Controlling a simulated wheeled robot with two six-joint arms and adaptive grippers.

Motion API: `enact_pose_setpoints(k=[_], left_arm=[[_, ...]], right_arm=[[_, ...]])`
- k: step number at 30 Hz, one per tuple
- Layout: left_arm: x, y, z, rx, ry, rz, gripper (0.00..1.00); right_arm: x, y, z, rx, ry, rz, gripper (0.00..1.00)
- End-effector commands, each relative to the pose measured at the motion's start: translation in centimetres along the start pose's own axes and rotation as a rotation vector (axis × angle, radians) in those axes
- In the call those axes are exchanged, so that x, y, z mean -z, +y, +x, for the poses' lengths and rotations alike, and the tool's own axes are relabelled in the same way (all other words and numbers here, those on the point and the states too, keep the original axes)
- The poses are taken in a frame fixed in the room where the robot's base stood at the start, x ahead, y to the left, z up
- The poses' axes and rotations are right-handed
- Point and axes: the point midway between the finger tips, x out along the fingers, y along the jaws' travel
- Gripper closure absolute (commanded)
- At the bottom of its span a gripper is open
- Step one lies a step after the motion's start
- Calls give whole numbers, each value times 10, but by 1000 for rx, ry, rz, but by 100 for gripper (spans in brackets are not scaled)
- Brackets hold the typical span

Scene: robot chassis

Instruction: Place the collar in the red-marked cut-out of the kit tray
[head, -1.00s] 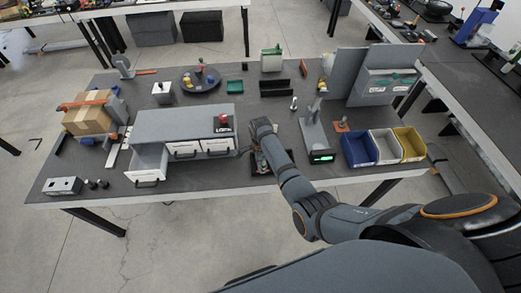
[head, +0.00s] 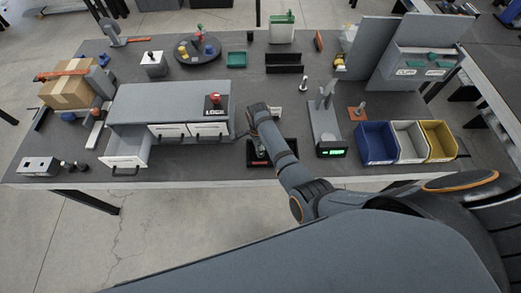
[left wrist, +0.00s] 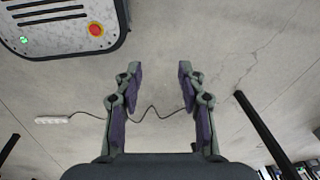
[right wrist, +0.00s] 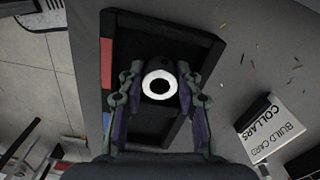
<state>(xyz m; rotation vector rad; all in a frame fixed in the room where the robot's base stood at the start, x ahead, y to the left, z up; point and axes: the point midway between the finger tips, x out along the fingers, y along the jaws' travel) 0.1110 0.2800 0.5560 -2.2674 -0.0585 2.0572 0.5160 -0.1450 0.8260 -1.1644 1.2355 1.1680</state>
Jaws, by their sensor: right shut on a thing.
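The collar (right wrist: 147,86) shows as a white ring between the fingertips of my right gripper (right wrist: 159,88), which is shut on it. The black kit tray (right wrist: 205,45) lies under it, with a red mark (right wrist: 107,62) and a blue mark (right wrist: 106,122) on its left rim. The collar appears over the compartment beside the red mark; I cannot tell whether it touches the tray floor. In the head view the tray (head: 289,147) is partly hidden by my right arm. My left gripper (left wrist: 158,80) is open and empty above the floor.
A build card (right wrist: 272,127) reading "COLLARS" lies beside the tray. A grey drawer unit (head: 165,103) stands left of the tray, with one drawer open. A scale with a green display (head: 332,152) and blue, white and yellow bins (head: 378,144) stand to the right.

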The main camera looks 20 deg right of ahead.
Motion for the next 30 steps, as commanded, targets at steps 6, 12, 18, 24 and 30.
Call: enact_pose_setpoints(k=[6, 12, 18, 24, 30], left_arm=[[16, 12, -2, -14, 24, -7, 60], [-8, 3, -1, -4, -10, -1, 60], [-10, 2, -1, -3, -13, 0, 60], [-3, 2, -8, -3, -4, -1, 60], [5, -2, -53, -3, 1, -1, 60]], right_arm=[[0, 2, 1, -5, 1, -1, 100], [0, 2, 4, -5, 1, -1, 58], [0, 2, 4, -5, 1, -1, 56], [0, 1, -6, -2, 0, -1, 56], [0, 1, -50, -4, 1, -1, 56]])
